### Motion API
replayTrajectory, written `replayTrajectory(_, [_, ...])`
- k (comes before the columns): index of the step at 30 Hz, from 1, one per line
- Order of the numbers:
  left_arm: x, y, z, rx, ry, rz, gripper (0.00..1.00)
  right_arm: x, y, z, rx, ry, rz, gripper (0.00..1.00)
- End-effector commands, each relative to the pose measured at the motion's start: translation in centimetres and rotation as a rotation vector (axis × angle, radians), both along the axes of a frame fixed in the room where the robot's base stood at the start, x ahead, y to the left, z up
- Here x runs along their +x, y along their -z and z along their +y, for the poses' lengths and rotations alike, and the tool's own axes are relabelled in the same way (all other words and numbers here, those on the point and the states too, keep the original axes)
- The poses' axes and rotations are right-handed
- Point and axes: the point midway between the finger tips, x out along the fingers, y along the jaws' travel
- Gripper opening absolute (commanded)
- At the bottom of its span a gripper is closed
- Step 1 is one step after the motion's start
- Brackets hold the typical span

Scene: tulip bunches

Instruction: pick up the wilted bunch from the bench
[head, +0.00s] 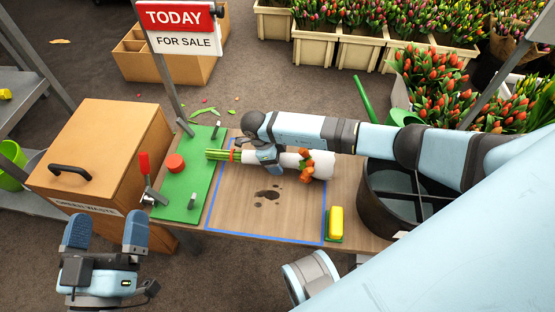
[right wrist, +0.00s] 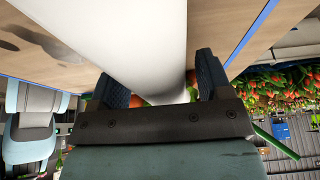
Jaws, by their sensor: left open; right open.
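The wilted bunch (head: 315,168) lies across the bench inside a blue outline. It has a white wrap, green stems at the left and drooping orange blooms at the right. The right hand hides part of the bunch. My left gripper (head: 105,235) is open and empty, left of the bench and in front of the wooden box.
A green board (head: 205,170) with a red-handled clamp (head: 146,172) and red knob is left of the bunch. The wooden box (head: 105,140) stands farther left. A dark divided bucket (head: 385,205) and yellow sponge (head: 337,222) are at the right. A sale sign (head: 180,28) stands behind.

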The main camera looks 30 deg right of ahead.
Motion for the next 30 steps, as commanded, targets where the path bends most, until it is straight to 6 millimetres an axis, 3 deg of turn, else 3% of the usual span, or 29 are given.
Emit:
replayTrajectory(1, [0.0, 0.0, 0.0, 0.000, 0.000, 0.001, 1.00, 0.0, 0.0, 0.0, 0.000, 0.000, 0.000, 0.67])
replayTrajectory(9, [0.0, 0.1, 0.0, 0.001, 0.000, 0.003, 1.00, 0.0, -0.1, 0.0, 0.001, 0.000, -0.001, 0.09])
replayTrajectory(20, [0.0, -0.2, 0.0, 0.003, -0.002, 0.000, 1.00, 0.1, -0.8, 0.0, 0.002, 0.000, -0.001, 0.09])
replayTrajectory(27, [0.0, -1.4, 0.3, 0.003, -0.020, -0.018, 1.00, 0.1, -4.6, 0.0, 0.002, -0.002, -0.003, 0.09])
replayTrajectory(30, [0.2, 0.9, 0.9, 0.053, -0.040, 0.073, 1.00, 0.2, -7.3, 0.0, 0.001, -0.002, -0.004, 0.09])
